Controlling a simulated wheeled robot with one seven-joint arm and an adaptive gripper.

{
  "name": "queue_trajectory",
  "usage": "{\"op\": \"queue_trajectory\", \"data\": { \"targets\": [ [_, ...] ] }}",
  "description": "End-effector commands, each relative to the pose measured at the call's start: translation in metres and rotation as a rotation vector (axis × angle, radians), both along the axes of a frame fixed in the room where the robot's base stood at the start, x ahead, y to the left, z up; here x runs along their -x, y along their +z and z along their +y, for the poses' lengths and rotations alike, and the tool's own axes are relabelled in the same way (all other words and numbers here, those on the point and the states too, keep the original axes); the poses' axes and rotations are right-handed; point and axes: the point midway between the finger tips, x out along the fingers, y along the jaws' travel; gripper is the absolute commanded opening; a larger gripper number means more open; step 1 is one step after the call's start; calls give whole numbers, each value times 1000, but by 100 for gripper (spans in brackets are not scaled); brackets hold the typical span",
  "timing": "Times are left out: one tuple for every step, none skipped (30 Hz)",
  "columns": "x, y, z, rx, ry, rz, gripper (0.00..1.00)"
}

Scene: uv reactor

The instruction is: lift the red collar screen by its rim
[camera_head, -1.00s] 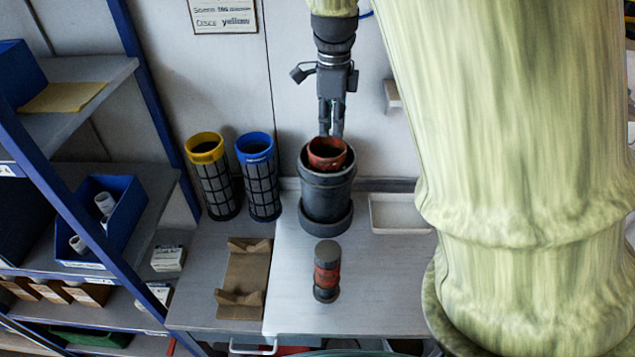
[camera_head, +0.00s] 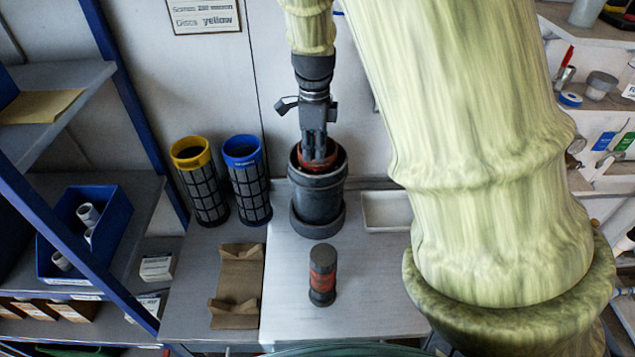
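The red collar screen (camera_head: 302,164) sits inside the dark grey cylindrical vessel (camera_head: 318,194) on the bench. Only its red rim shows above the vessel's mouth; the rest of it is hidden inside. My gripper (camera_head: 317,158) points straight down at the rim, with its fingertips at or just inside the red collar. The fingers overlap the collar in this view, so I cannot tell whether they touch or grip the rim.
A yellow-collared screen (camera_head: 206,190) and a blue-collared screen (camera_head: 249,187) stand left of the vessel. A brown cradle (camera_head: 238,282), a red-banded dark cylinder (camera_head: 323,276) and a white tray (camera_head: 387,211) are on the bench. A shelf with a blue bin (camera_head: 110,225) stands at left.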

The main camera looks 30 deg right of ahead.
Motion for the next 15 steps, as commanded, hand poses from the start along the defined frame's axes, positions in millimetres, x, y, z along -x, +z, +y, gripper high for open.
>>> {"op": "queue_trajectory", "data": {
  "targets": [
    [1,-4,0,-3,-1,3,18],
    [2,-8,1,-3,0,4,18],
    [2,-13,1,-3,0,3,18],
    [2,-17,0,-3,0,3,18],
    [2,-21,0,-2,0,2,18],
    [2,-25,0,-1,-1,1,18],
    [2,-28,0,-2,-1,2,18],
    [2,-30,0,-2,0,2,18],
    [2,-32,0,-1,0,1,18],
    [2,-33,0,-1,0,0,18],
    [2,-34,0,-1,0,-1,18],
    [2,-35,0,-1,0,-1,18],
    [2,-36,0,-1,0,-1,18],
    [2,-36,0,0,0,-1,18],
    [2,-36,0,0,0,-1,18]
  ]
}}
